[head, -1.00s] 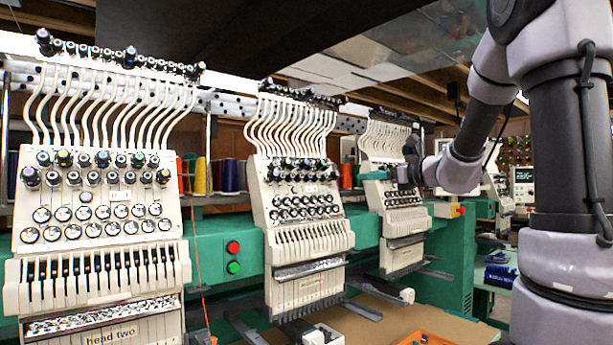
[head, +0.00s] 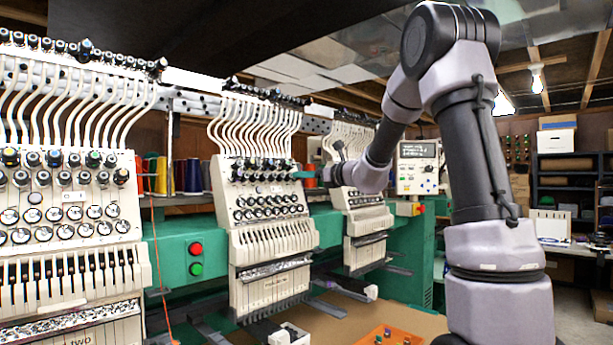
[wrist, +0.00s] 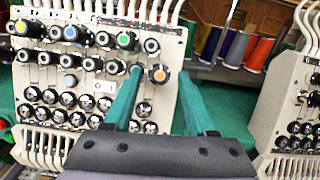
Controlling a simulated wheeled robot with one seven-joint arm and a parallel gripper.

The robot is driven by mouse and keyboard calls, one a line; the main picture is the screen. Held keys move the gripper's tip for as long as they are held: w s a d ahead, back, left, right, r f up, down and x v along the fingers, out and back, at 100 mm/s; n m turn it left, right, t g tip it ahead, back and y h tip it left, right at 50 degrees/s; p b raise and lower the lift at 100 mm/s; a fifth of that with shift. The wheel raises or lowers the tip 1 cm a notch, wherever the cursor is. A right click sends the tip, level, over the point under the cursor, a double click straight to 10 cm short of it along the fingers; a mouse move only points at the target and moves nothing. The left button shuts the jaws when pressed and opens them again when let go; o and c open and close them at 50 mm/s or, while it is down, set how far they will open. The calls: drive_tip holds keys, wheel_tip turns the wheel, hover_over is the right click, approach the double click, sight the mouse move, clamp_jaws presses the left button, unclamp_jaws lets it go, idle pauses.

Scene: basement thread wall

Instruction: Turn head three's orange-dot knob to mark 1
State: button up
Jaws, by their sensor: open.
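Head three seems to be the middle stitching head (head: 270,240) in the head view; its label is too small to read. In the wrist view its cream panel (wrist: 62,85) carries black knobs with coloured dots. The orange-dot knob (wrist: 160,74) is at the right end of the lower knob row, near the panel's right edge. My gripper (wrist: 161,76) is open, its green fingers on either side of that knob in the picture. I cannot tell whether they touch it. In the head view my gripper (head: 302,174) is at this head's upper right. Mark 1 is not readable.
Thread cones (wrist: 235,50) stand behind, right of the panel. Another head (head: 365,222) stands to the right. An orange tray (head: 388,336) lies on the table below.

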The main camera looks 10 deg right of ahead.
clamp_jaws()
drive_tip(key=shift+n, duration=0.3)
drive_tip(key=n+g, duration=0.2)
drive_tip(key=n, duration=0.6)
drive_tip(key=n+g, duration=0.3)
drive_tip(key=n, duration=0.5)
drive_tip(key=r+n+g, duration=0.1)
drive_tip(key=n+g, duration=0.2)
drive_tip(key=n, duration=0.6)
drive_tip(key=shift+w+d+h, duration=0.15)
drive_tip(key=shift+w+h, duration=0.2)
drive_tip(key=shift+h, duration=0.05)
drive_tip(key=shift+n, duration=0.3)
